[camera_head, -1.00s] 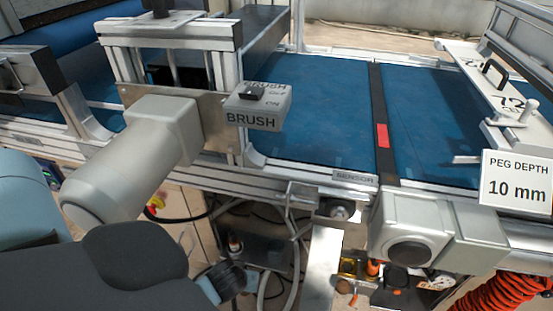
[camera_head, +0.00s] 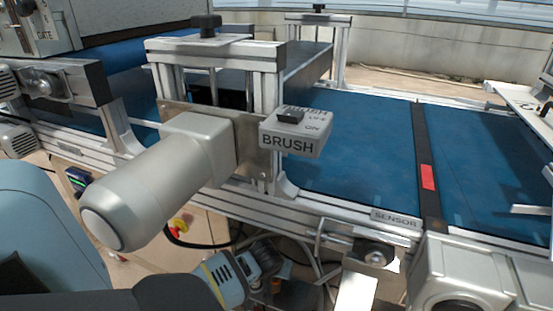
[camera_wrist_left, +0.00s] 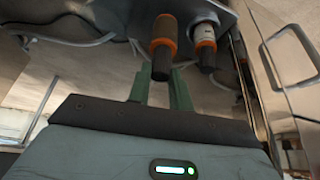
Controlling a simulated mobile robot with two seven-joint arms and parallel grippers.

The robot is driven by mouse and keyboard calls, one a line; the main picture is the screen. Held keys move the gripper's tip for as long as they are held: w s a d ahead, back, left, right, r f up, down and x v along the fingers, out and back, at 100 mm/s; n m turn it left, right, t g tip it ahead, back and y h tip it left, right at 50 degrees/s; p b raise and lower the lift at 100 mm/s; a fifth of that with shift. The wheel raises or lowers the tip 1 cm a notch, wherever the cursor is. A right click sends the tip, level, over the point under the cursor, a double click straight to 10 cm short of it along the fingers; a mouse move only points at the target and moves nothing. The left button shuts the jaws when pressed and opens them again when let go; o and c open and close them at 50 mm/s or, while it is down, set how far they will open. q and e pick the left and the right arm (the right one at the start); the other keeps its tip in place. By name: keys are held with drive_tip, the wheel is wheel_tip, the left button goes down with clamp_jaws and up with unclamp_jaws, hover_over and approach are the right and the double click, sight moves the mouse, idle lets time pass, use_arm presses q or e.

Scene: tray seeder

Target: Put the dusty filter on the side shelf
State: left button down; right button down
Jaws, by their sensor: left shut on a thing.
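My left gripper (camera_wrist_left: 160,76) shows two green fingers in the left wrist view. They are shut on a brown cylinder with an orange band and a dark end (camera_wrist_left: 163,48), which looks like the dusty filter. A similar cylinder with a pale body and orange band (camera_wrist_left: 205,42) is just right of it. A grey metal surface, perhaps the side shelf (camera_wrist_left: 125,12), is at the top of that view. In the head view my left gripper (camera_head: 262,258) is low beside the conveyor frame, and what it holds is not clear there. My right gripper is not in view.
The blue conveyor belt (camera_head: 355,140) and its aluminium frame (camera_head: 300,200) stand above my left gripper. The BRUSH box (camera_head: 295,138) and a grey motor (camera_head: 150,190) stick out towards me. Cables hang below the frame, and a metal panel with a handle (camera_wrist_left: 290,75) is at the right.

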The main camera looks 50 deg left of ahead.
sight(275, 280)
use_arm(q)
drive_tip(key=shift+w+a, duration=0.15)
drive_tip(key=shift+w, duration=0.1)
drive_tip(key=shift+f+b, duration=1)
drive_tip(key=shift+f, duration=0.9)
drive_tip(key=shift+r, duration=0.15)
drive_tip(key=c, duration=1.3)
unclamp_jaws()
drive_tip(key=shift+o, duration=0.2)
